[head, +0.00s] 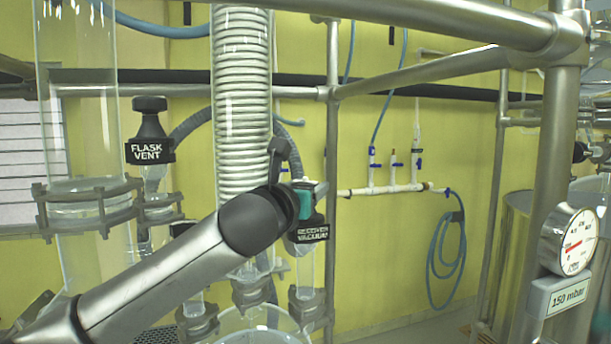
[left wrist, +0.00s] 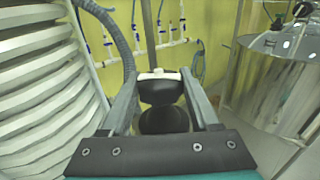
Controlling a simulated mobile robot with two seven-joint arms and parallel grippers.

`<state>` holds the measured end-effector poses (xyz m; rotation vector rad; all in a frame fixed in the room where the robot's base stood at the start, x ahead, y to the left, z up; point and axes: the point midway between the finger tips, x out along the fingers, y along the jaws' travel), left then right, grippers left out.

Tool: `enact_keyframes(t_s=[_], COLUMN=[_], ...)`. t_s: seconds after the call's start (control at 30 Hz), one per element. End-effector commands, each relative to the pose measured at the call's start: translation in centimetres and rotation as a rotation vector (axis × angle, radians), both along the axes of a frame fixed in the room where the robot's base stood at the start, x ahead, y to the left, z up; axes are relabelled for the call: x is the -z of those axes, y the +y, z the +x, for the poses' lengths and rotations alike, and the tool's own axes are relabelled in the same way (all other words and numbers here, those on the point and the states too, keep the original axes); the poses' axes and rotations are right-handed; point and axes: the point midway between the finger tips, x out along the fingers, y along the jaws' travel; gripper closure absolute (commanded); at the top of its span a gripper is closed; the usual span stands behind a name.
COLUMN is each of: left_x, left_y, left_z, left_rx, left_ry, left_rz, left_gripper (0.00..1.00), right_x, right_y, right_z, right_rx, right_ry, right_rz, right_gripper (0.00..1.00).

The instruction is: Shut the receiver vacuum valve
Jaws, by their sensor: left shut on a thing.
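The receiver vacuum valve (head: 313,233) is a black-collared valve with a "RECEIVER VACUUM" label on a glass neck, right of the coiled condenser in the head view. My left gripper (head: 298,172) reaches its top from the left, and my wrist and the gripper hide the knob there. In the left wrist view the black knob (left wrist: 160,92) sits between the two fingers of my left gripper (left wrist: 158,82), which is shut on it. My right gripper is in neither view.
The coiled glass condenser (head: 240,100) stands close left of the gripper. The flask vent valve (head: 150,150) is farther left. Steel frame pipes (head: 333,150) stand close by. A gauge (head: 568,243) above a "150 mbar" sign (head: 560,297) is at the right.

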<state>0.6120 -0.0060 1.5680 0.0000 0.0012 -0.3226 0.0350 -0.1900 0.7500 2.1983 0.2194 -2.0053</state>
Motion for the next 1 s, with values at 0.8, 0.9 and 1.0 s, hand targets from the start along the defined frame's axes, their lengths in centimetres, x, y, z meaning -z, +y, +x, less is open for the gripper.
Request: enact_keyframes(t_s=[0.8, 0.9, 1.0], left_x=[-0.01, -0.01, -0.01], left_y=[0.00, 0.06, 0.11], left_z=[0.02, 0.05, 0.08], left_rx=[0.038, 0.037, 0.035], left_ry=[-0.001, -0.001, -0.001], left_rz=[0.001, 0.001, 0.001], left_gripper=[0.15, 0.08, 0.08], right_x=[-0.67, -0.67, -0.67], right_y=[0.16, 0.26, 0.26], right_z=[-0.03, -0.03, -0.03], right_rx=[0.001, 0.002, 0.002], right_ry=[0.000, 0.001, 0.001], right_rz=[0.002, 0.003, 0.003], right_gripper=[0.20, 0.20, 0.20])
